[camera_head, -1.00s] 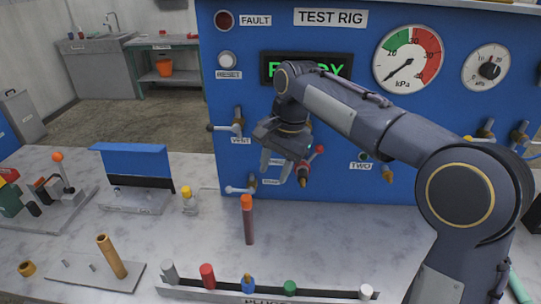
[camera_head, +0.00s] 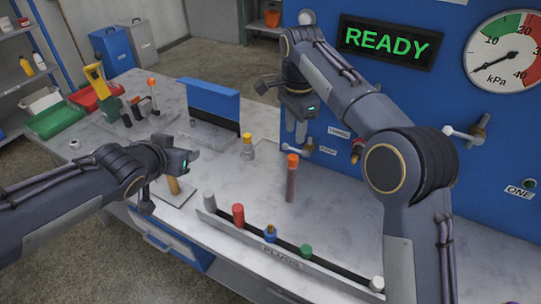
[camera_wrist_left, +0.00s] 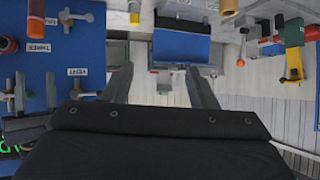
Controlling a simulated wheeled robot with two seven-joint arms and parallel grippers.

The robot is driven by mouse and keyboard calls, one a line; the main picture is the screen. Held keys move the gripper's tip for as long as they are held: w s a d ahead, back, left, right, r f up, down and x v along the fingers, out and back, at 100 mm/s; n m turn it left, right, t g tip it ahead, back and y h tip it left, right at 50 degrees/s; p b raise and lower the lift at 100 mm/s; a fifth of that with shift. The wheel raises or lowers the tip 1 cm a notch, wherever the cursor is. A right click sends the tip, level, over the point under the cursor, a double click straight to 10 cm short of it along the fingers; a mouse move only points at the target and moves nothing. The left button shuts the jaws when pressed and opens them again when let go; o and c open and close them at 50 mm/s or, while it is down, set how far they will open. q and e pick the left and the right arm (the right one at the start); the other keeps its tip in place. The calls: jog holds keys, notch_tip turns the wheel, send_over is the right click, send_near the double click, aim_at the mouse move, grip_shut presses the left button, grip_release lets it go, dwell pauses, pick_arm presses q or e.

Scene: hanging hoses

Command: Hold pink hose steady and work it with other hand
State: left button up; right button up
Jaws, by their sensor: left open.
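A dull reddish-pink upright tube with an orange top (camera_head: 291,180) stands on the marble bench; I cannot tell whether it is the pink hose, and no other pink hose shows. My right gripper (camera_head: 296,128) hangs fingers-down in front of the blue panel, above and behind the tube. Its fingers look parted and empty. My left gripper (camera_head: 182,147) reaches in from the left over the bench, apart from the tube. In the left wrist view, which is upside down, its two fingers (camera_wrist_left: 160,87) are wide apart with nothing between them.
A plug rack (camera_head: 285,258) with several coloured plugs lies along the front. A blue-topped stand (camera_head: 208,100) and a yellow-capped bottle (camera_head: 248,146) stand behind. A brown peg (camera_head: 173,186) stands near my left gripper. The blue test rig (camera_head: 420,130) closes off the back right.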

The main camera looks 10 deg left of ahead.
aim_at(291, 178)
pick_arm(q)
jog(key=w+d+f+m+g+h, duration=0.1)
jog(key=w+d+f+m+h, duration=0.1)
jog(key=w+d+m+h, duration=0.4)
jog(key=w+d+f+m+h, duration=0.15)
jog(key=w+d, duration=0.25)
jog(key=d, duration=0.4)
jog(key=s+d+f+m+g+h, duration=0.1)
jog(key=d+f+g+h, duration=0.15)
jog(key=f, duration=0.35)
jog(key=s+d+f+m+g+h, duration=0.1)
jog(key=d+f+m+g, duration=0.15)
jog(key=f, duration=0.35)
jog(key=shift+t, duration=0.6)
jog(key=x, duration=0.8)
jog(key=shift+s+d+r, duration=0.1)
jog(key=shift+r, duration=0.05)
